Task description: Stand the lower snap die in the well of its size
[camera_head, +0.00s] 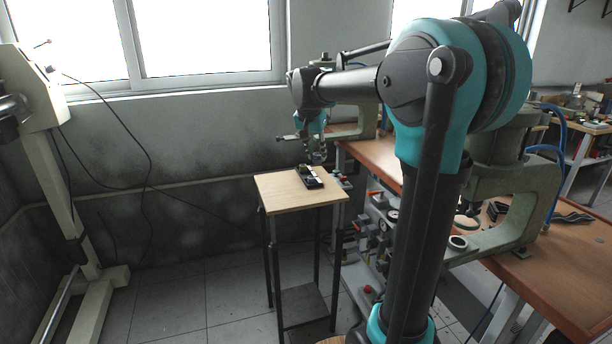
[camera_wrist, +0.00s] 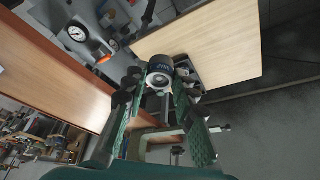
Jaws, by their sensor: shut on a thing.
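My gripper (camera_head: 316,157) is above the small wooden table, over or close to the dark tray (camera_head: 311,181) with wells. In the wrist view my gripper (camera_wrist: 158,90) is shut on the snap die (camera_wrist: 160,68), a short dark cylinder with pale lettering and a silver ring-shaped end towards the camera. Part of the dark tray (camera_wrist: 189,72) shows behind the die and the right finger. The wells are mostly hidden there, and too small to tell apart in the head view. I cannot tell whether the die touches the tray.
The small table (camera_head: 275,190) has bare top around the tray, mainly on its left. A long workbench (camera_head: 545,270) with a green press (camera_head: 510,175) stands to the right. Gauges and valves (camera_head: 380,215) sit close to the table's right side. A wall and window lie behind.

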